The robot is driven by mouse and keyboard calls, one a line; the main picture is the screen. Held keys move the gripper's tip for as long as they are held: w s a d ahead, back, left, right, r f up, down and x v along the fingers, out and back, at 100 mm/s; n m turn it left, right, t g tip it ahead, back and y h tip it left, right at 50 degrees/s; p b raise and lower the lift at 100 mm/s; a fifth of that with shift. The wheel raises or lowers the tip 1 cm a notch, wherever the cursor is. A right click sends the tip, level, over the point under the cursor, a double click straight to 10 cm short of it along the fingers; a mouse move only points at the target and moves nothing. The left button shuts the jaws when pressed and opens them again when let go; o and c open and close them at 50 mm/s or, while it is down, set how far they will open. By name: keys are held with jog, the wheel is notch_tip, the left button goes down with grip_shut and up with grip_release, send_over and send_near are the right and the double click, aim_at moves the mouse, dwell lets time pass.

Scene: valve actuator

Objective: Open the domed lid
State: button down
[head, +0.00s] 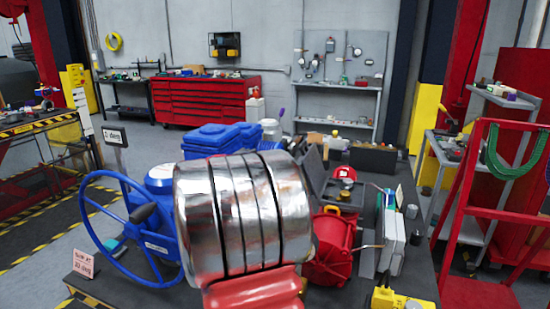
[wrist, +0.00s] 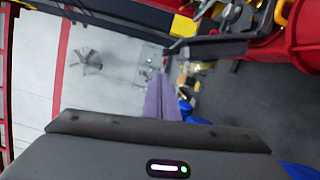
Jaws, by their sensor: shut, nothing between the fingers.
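I cannot tell for certain which part is the domed lid. A blue valve actuator (head: 160,178) with a blue handwheel (head: 92,240) stands on the table at left in the head view. More blue housing (head: 212,138) shows behind my chrome and red arm, which hides much of the middle. A red rounded unit (head: 332,250) sits right of my arm, and a red part also fills the upper right of the wrist view (wrist: 255,45). In the wrist view my gripper's purple fingers (wrist: 161,78) are together, with nothing between them, apart from the red part.
The dark table (head: 140,290) also holds an open grey case (head: 318,185), a grey-white box (head: 392,240) and a yellow device (head: 400,299). A red frame (head: 462,200) stands at right. A red tool cabinet (head: 205,97) is at the back wall.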

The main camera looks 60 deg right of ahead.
dwell(0.5)
jog(key=s+a+f+m+g+y, duration=0.1)
jog(key=s+a+f+g+y, duration=0.15)
jog(key=s+f+y, duration=0.4)
jog(key=a+f+m+t+y, duration=0.1)
jog(key=a+f+m+y, duration=0.1)
jog(key=a+f, duration=0.8)
jog(key=w+a+f+t+y, duration=0.1)
jog(key=a+t+y, duration=0.2)
jog(key=a, duration=1.1)
jog(key=w+a+t+y, duration=0.2)
jog(key=a+y, duration=0.2)
jog(key=a, duration=1.1)
jog(key=s+a+r+n+t+y, duration=0.1)
jog(key=a+r+t, duration=0.1)
jog(key=a, duration=0.6)
jog(key=a+r+n+t+y, duration=0.1)
jog(key=a+r+y, duration=0.1)
jog(key=a, duration=0.5)
jog(key=shift+s+a+t, duration=0.35)
jog(key=c, duration=2.5)
grip_release()
